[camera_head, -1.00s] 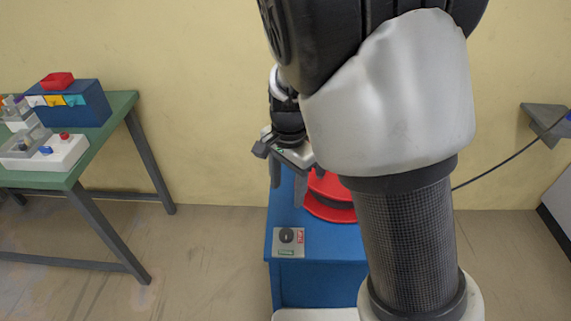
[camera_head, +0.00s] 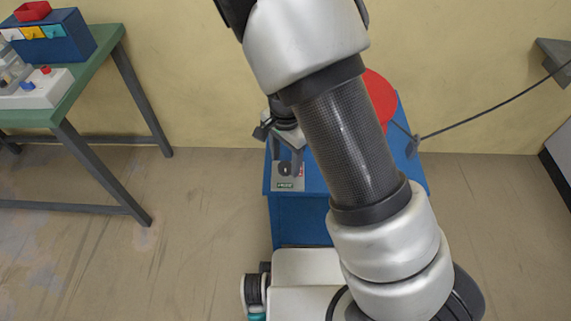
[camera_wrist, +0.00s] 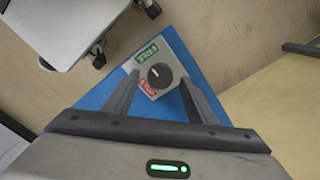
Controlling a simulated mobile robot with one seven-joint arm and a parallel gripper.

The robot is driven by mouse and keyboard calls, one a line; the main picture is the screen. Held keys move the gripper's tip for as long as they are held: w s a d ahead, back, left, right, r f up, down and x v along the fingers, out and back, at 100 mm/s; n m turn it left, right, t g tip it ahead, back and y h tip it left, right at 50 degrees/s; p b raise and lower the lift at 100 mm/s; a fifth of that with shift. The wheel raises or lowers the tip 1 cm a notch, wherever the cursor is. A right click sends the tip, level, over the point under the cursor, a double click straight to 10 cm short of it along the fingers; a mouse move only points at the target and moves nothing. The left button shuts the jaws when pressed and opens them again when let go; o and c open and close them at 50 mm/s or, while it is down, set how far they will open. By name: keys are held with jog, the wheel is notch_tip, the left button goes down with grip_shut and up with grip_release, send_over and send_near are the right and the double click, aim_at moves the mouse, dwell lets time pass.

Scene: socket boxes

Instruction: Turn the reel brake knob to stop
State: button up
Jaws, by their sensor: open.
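The brake knob (camera_wrist: 159,75) is round and black with a small light mark. It sits on a grey plate (camera_wrist: 168,55) with a green label (camera_wrist: 147,53) and a red STOP label (camera_wrist: 148,87). In the head view the knob (camera_head: 285,169) is near the front left corner of the blue cabinet (camera_head: 312,181). My gripper (camera_head: 286,165) is open and points down over the plate. In the wrist view its fingers stand apart on either side of the knob; I cannot tell whether they touch it. The red reel (camera_head: 380,95) is partly hidden by my arm.
A cable (camera_head: 490,112) runs from a grey wall bracket (camera_head: 553,60) down to the cabinet's right side. A green table (camera_head: 92,75) with a blue box (camera_head: 62,38) and a white unit stands at the left. Open floor lies between table and cabinet.

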jog(key=shift+f, duration=0.6)
jog(key=c, duration=1.1)
jog(key=shift+o, duration=0.2)
